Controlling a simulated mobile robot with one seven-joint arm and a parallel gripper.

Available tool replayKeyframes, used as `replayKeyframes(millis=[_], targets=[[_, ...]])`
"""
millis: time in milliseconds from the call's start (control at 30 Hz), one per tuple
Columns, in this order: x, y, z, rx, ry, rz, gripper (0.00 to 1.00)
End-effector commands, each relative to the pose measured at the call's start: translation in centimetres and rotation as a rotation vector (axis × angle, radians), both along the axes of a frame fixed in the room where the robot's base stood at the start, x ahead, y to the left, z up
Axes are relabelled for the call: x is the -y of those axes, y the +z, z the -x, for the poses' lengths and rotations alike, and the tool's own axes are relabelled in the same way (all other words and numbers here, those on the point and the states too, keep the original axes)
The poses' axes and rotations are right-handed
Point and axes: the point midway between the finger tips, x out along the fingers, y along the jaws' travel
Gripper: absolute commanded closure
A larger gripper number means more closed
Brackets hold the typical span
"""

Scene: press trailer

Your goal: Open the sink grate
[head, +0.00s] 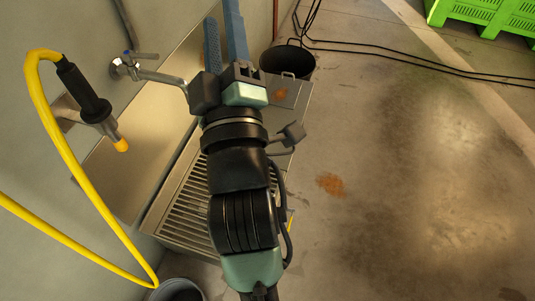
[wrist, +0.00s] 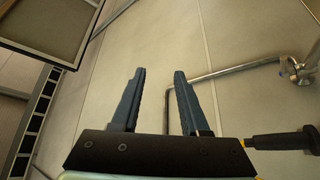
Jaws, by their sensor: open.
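The sink grate (head: 185,203), a panel of parallel metal bars, lies flat across the steel sink (head: 290,118) in the head view. My arm covers part of its right side. My gripper (head: 222,20) is raised beyond the grate, towards the top of the picture, apart from it. In the wrist view, my gripper (wrist: 158,75) is open, with nothing between its two blue fingers. It faces a tiled wall there, and the grate does not show in that view.
A wall tap (head: 150,76) juts out close to my gripper's left; its bent pipe (wrist: 225,73) shows behind the fingers. A black spray nozzle (head: 85,92) with a yellow hose (head: 60,150) hangs at left. A dark bin (head: 288,61) stands behind the sink.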

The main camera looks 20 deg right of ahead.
Motion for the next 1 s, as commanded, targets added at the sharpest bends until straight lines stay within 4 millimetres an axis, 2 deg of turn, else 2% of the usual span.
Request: replayKeyframes(millis=[33, 167, 200, 267, 300, 367, 500, 700, 833, 900, 1000], targets=[[0.4, -5.6, 0.0, -0.047, -0.028, 0.049, 0.55], [1.4, -14.5, 0.2, -0.152, -0.093, 0.192, 0.55], [1.6, -17.3, 0.4, -0.187, -0.11, 0.237, 0.55], [2.0, -21.5, 0.8, -0.235, -0.134, 0.307, 0.55], [2.2, -24.3, 1.1, -0.27, -0.148, 0.352, 0.55], [2.5, -28.4, 1.7, -0.32, -0.165, 0.419, 0.55], [3.0, -38.1, 3.5, -0.437, -0.193, 0.582, 0.55], [3.3, -51.3, 7.0, -0.595, -0.202, 0.813, 0.55], [3.2, -57.9, 9.3, -0.675, -0.19, 0.94, 0.55], [3.1, -60.3, 10.3, -0.707, -0.183, 0.991, 0.55], [3.0, -62.3, 11.2, -0.733, -0.176, 1.04, 0.55]])
